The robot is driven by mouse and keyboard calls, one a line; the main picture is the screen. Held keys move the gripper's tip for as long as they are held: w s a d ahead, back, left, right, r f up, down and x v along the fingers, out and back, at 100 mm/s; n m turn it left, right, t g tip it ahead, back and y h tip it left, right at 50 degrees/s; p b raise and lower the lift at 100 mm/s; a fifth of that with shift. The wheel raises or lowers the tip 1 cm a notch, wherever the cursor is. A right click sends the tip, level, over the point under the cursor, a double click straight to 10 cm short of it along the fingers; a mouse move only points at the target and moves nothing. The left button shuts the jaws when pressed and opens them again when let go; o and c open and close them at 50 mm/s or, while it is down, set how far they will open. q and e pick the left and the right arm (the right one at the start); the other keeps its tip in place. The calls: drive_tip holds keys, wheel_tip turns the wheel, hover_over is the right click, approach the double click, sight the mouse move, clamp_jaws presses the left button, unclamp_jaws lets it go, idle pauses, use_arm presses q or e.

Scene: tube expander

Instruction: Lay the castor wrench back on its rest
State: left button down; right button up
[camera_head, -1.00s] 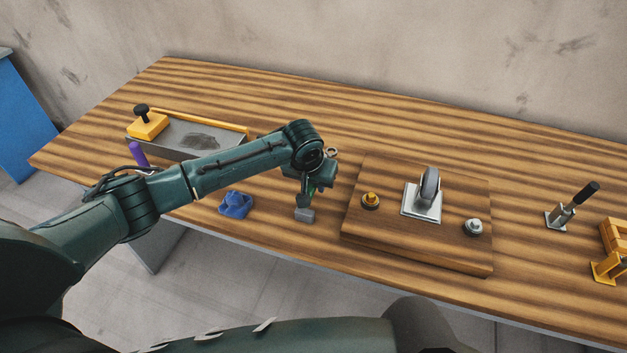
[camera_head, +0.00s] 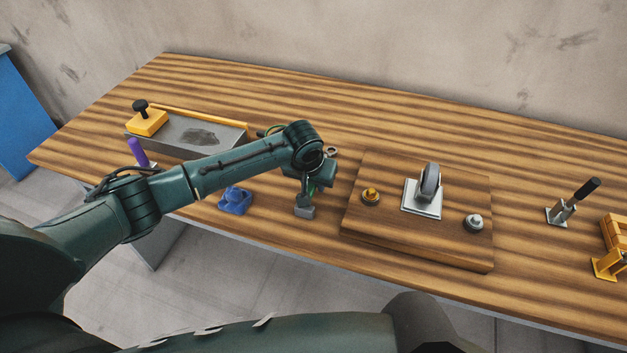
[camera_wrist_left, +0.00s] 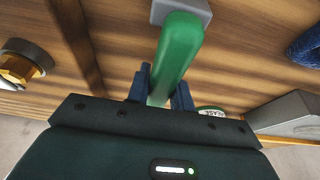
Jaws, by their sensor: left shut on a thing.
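My left gripper (camera_head: 306,197) is shut on the green handle of the castor wrench (camera_wrist_left: 180,50). In the left wrist view the handle stands between the two dark blue fingers (camera_wrist_left: 162,92). A small grey block (camera_head: 305,212), which looks like the rest, is on the table just below the gripper. It also shows at the handle's far end in the left wrist view (camera_wrist_left: 190,10). I cannot tell whether wrench and block touch. In the head view the wrench is mostly hidden by my wrist. My right gripper is out of view.

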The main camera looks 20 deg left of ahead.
use_arm(q)
drive_tip(key=shift+f, duration=0.4)
drive_tip(key=c, duration=1.5)
unclamp_jaws()
drive_tip(key=shift+c, duration=0.2)
drive_tip(key=o, duration=0.4)
drive_tip(key=shift+r, duration=0.15)
drive_tip(key=p+v, duration=0.2)
drive_tip(key=shift+s+r+p, duration=0.1)
drive_tip(key=shift+r+p, duration=0.25)
drive_tip(key=shift+p, duration=0.05)
drive_tip(key=shift+s+r, duration=0.15)
drive_tip(key=shift+v, duration=2.35)
